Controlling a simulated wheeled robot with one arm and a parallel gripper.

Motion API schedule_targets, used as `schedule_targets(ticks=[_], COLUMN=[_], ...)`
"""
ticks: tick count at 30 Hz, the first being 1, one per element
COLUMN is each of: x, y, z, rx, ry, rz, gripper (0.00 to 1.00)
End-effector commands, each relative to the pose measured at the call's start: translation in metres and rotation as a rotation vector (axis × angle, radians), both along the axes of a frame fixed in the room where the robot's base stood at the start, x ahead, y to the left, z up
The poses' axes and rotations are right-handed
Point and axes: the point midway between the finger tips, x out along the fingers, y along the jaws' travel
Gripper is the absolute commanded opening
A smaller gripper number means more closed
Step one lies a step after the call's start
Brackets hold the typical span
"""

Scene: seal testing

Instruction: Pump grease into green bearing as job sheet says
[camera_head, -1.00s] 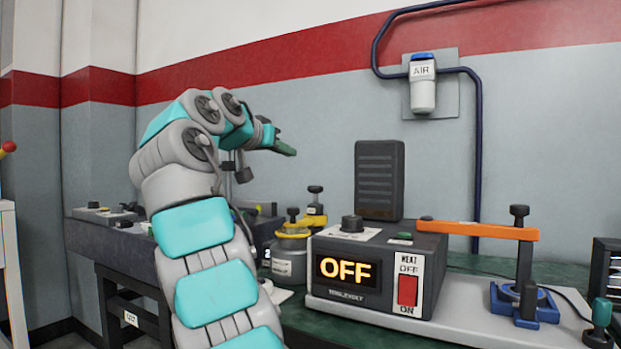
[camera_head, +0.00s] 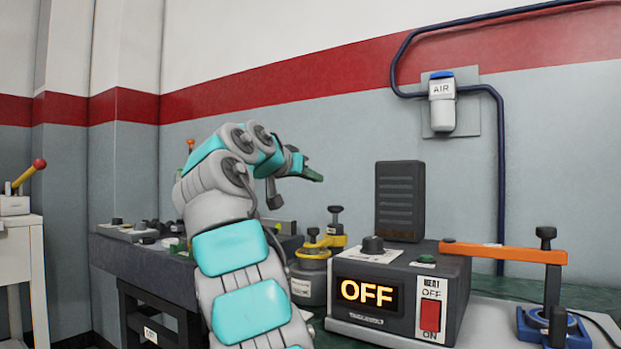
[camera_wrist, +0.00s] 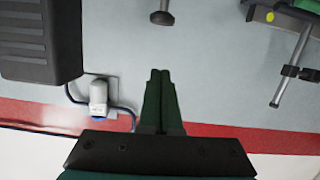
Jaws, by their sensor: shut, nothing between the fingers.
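My gripper (camera_head: 312,175) is raised at the end of my bent arm, above the bench, and points to the right in the head view. Its dark green fingers are together and empty, as the wrist view shows (camera_wrist: 159,85). A grey pot with a yellow-orange top and black knobs (camera_head: 313,270) stands on the bench below it; I cannot tell whether it is the grease pump. No green bearing and no readable job sheet can be made out. My arm hides part of the bench.
A heater box reading OFF (camera_head: 400,290) with a red switch stands right of the pot. An orange lever (camera_head: 500,252) reaches over a blue fixture. A dark panel (camera_head: 400,200) stands behind. A dark bench (camera_head: 150,262) is at left, and a white stand (camera_head: 22,240) with a red-knobbed lever at far left.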

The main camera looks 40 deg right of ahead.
Motion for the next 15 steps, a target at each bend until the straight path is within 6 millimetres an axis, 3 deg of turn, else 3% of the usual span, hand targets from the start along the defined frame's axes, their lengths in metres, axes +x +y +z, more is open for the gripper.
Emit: schedule_targets(ticks=[12, 15], x=[0.027, 0.025], y=[-0.068, -0.066], z=[-0.014, -0.036], rx=[0.001, -0.002], ry=[0.000, 0.000], rz=[-0.001, 0.000], gripper=[0.00, 0.00])
